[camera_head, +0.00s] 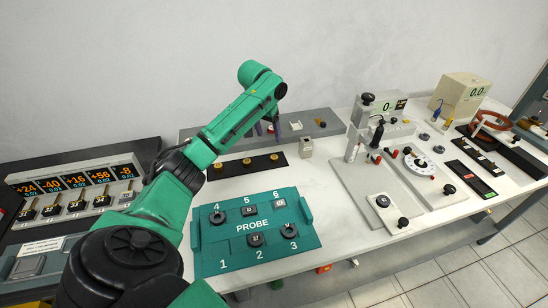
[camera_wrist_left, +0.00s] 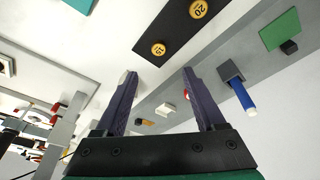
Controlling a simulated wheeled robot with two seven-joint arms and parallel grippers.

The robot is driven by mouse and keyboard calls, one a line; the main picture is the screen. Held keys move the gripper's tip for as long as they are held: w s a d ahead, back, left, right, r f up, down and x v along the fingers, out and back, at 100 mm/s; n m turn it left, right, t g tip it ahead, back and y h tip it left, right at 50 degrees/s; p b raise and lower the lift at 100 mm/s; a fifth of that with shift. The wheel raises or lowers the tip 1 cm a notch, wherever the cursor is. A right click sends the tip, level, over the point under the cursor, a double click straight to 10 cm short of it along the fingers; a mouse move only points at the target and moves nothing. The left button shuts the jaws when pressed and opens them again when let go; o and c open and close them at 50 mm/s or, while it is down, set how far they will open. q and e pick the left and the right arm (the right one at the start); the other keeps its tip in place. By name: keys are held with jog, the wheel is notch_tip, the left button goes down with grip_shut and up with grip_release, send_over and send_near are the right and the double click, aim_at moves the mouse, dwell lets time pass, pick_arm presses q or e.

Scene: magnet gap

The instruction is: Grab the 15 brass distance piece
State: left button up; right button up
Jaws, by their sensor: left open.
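The brass distance piece marked 15 (camera_wrist_left: 158,48) is a small round disc near one end of a black strip (camera_wrist_left: 150,26). In the head view it appears to be the rightmost brass piece (camera_head: 273,157), though its number is too small to read there. A brass piece marked 20 (camera_wrist_left: 198,9) sits beside it on the strip. My left gripper (camera_head: 268,130) is open and empty, behind the strip's right end in the head view. In the left wrist view its two dark fingers (camera_wrist_left: 159,76) stand apart, with the 15 piece beyond their tips. My right gripper is not in view.
A grey shelf (camera_head: 325,118) with small parts runs along the wall behind the strip. A small light block (camera_head: 306,149) stands right of the strip. A green PROBE tray (camera_head: 208,261) lies in front. The measuring stand (camera_head: 352,140) rises to the right.

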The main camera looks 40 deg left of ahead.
pick_arm(q)
send_near(274, 157)
jog(key=shift+w+d+f+p, duration=0.1)
jog(key=shift+d+f+p, duration=0.05)
jog(key=shift+f, duration=0.3)
jog(key=shift+d+f+p, duration=0.15)
jog(key=shift+d+f, duration=0.05)
jog(key=shift+f, duration=0.25)
jog(key=x, duration=0.5)
jog(key=shift+w+a+f, duration=0.1)
jog(key=shift+a+f, duration=0.2)
jog(key=shift+a, duration=0.05)
jog(key=shift+w+f, duration=0.15)
jog(key=shift+f, duration=0.1)
jog(key=c, duration=1)
grip_shut()
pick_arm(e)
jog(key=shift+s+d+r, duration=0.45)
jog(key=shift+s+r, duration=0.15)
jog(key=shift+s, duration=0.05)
